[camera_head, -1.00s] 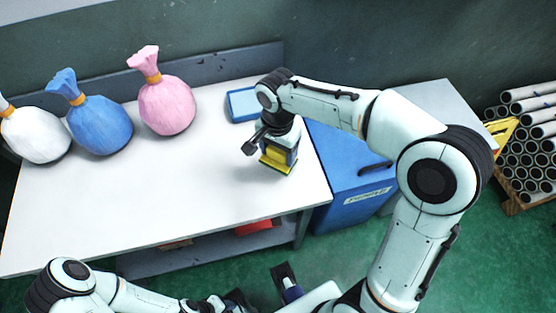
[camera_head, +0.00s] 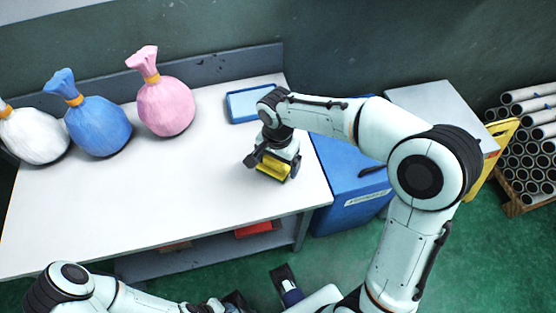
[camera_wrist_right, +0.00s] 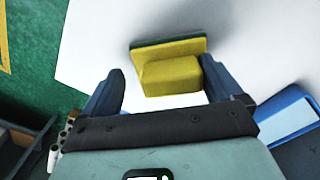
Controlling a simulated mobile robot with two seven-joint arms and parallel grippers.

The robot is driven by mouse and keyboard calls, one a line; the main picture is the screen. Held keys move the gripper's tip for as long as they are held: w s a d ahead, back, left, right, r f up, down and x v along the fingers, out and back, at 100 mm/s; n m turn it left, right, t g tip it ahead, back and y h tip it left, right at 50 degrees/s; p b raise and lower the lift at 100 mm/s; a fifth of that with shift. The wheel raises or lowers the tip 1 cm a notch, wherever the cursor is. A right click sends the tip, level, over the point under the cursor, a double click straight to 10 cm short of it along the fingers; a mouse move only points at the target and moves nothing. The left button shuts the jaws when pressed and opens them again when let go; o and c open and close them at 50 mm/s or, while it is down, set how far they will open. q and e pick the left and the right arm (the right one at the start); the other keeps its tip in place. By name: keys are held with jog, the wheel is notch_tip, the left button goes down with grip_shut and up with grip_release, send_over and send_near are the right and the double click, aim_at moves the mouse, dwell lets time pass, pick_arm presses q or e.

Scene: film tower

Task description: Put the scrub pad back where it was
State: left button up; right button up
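The scrub pad (camera_head: 272,169) is a yellow block on a flat base with a green underside. It is at the right part of the white table and also shows in the right wrist view (camera_wrist_right: 170,75). My right gripper (camera_head: 272,165) is above it, with its fingers spread on either side. In the right wrist view my right gripper (camera_wrist_right: 160,85) has a clear gap between the left finger and the pad; the right finger is close to it. Whether the pad's base rests fully on the table is hard to tell. My left arm is low in the head view; its fingers are unclear.
A blue-rimmed tray (camera_head: 231,107) lies at the table's back right. Pink (camera_head: 165,107), blue (camera_head: 99,125) and white (camera_head: 33,136) tied bags stand along the back left. A blue bin (camera_head: 345,214) is right of the table (camera_head: 130,205). The front middle is clear.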

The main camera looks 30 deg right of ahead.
jog(key=shift+r, duration=0.2)
notch_tip(320, 180, up, 12)
jog(key=p, duration=0.2)
jog(key=shift+w, duration=0.15)
jog(key=shift+f, duration=0.1)
dwell(0.5)
